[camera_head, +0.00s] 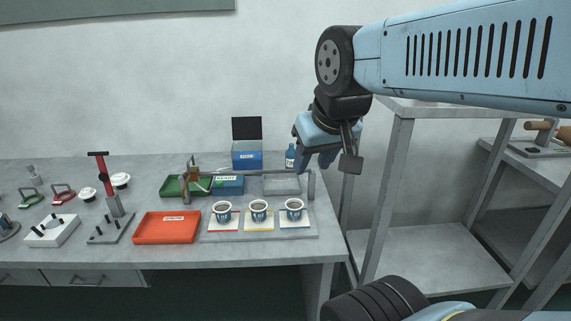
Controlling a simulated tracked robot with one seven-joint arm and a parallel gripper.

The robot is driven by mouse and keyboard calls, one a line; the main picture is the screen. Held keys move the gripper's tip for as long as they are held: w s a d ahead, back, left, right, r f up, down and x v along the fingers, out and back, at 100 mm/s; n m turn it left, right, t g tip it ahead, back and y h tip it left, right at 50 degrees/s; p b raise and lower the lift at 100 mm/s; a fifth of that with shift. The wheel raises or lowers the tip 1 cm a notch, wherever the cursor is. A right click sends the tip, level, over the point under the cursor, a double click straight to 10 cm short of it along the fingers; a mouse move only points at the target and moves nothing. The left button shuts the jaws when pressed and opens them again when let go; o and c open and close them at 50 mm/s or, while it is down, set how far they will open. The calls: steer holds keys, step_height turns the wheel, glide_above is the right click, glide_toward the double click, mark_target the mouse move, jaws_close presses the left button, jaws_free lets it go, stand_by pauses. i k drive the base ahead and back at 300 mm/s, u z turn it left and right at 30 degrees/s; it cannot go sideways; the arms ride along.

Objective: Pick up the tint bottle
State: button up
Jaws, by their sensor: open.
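The tint bottle (290,156) appears to be the small blue bottle with a white label at the back right of the grey table. Its label is too small to read fully. My gripper (316,163) hangs in the air at the table's right end, just right of the bottle in the picture.
Three cups (258,209) stand on coloured cards on a grey tray (306,231). A bar (270,172) runs behind them. A blue box with a raised dark lid (247,157) stands left of the bottle. An orange tray (166,229) lies left. A shelf frame (393,190) stands right.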

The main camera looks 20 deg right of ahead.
mark_target(290, 159)
steer(key=u, duration=0.55)
steer(key=i, duration=0.15)
steer(key=z, duration=3.1)
steer(key=k, duration=0.7)
steer(key=u, duration=0.9)
steer(key=k, duration=0.6)
steer(key=u, duration=0.95)
steer(key=i, duration=1.5)
steer(key=z, duration=0.3)
